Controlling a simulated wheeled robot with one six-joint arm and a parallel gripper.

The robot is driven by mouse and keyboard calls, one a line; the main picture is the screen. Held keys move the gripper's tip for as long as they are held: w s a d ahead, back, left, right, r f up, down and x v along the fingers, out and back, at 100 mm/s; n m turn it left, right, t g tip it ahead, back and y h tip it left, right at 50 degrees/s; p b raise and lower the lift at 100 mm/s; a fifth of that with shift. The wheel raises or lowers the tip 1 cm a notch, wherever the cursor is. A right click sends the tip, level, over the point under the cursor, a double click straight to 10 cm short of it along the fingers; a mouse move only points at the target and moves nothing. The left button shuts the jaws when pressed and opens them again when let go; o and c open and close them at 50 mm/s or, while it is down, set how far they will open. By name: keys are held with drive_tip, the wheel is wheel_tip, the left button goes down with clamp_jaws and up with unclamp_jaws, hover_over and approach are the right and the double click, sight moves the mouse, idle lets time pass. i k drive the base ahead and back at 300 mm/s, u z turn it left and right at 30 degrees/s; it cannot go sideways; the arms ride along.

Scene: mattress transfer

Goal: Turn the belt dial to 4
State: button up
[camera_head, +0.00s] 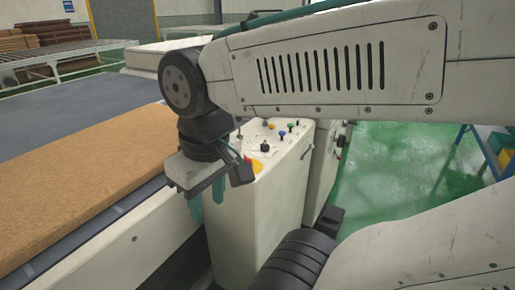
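The belt dial looks to be the small black knob (265,146) on a pale round plate, on the sloped top of the white control console (245,215). Its markings are too small to read, so its setting cannot be told. My gripper (207,203) points down at the left front of the console, to the left of the knob and nearer the camera. Its two teal fingers are apart with nothing between them. It is not touching the knob.
A red and yellow emergency button (254,165) sits close to the knob, with small coloured buttons (283,133) behind. A brown mattress slab (85,185) lies on the conveyor at left. Green floor (400,165) is open at right, with a blue rack (490,155) beyond.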

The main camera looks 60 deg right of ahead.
sight(265, 147)
drive_tip(key=k, duration=0.5)
drive_tip(key=z, duration=1.05)
drive_tip(key=i, duration=0.45)
